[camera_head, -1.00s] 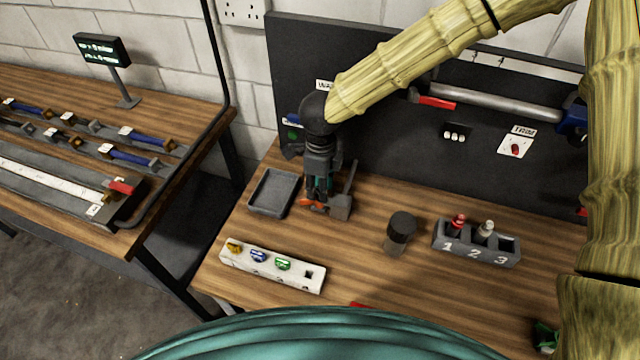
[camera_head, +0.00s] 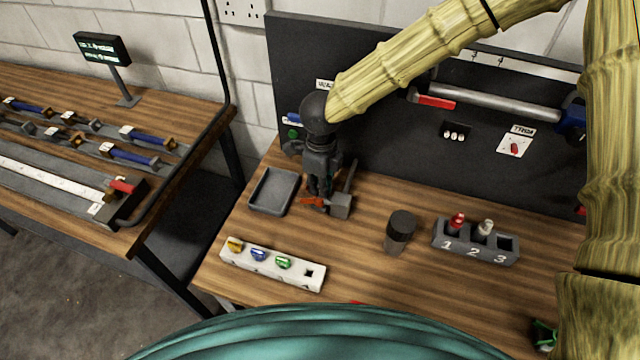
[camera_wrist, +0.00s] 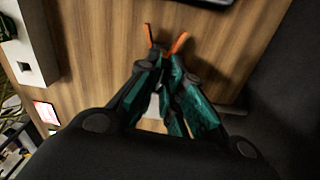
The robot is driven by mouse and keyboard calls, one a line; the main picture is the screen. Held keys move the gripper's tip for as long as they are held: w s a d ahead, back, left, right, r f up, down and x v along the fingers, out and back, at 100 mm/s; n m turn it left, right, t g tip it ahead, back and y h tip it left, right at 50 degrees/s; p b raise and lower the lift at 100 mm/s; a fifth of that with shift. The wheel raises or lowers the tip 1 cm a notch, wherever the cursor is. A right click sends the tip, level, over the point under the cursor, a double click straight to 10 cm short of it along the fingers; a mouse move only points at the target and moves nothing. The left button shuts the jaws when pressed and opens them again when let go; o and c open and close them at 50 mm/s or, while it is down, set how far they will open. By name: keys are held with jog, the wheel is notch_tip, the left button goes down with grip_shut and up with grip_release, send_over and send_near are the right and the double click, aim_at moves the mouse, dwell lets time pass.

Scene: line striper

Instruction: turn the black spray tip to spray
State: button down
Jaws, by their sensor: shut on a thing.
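My gripper (camera_head: 313,201) is low over the right bench, beside a small grey block with an upright bar (camera_head: 341,205). In the wrist view its teal fingers run to orange tips (camera_wrist: 165,40) that are close together, with a pale grey piece (camera_wrist: 153,106) showing between the fingers farther back. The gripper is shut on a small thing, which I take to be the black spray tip. The tip itself is hidden by the fingers, so its facing cannot be read.
A grey tray (camera_head: 273,208) lies left of my gripper. A white holder (camera_head: 233,257) carries yellow, blue and green tips and one empty square hole. A dark panel (camera_head: 380,150) rises behind.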

jog(key=m, duration=0.4)
jog(key=shift+m+b, duration=0.5)
jog(key=shift+m, duration=1.4)
jog(key=shift+f+m, duration=0.1)
jog(key=shift+m, duration=0.4)
jog(key=m+b, duration=0.2)
jog(key=m, duration=0.2)
jog(key=shift+m+t+b, duration=0.3)
jog(key=shift+m+b, duration=0.4)
jog(key=shift+m, duration=1.4)
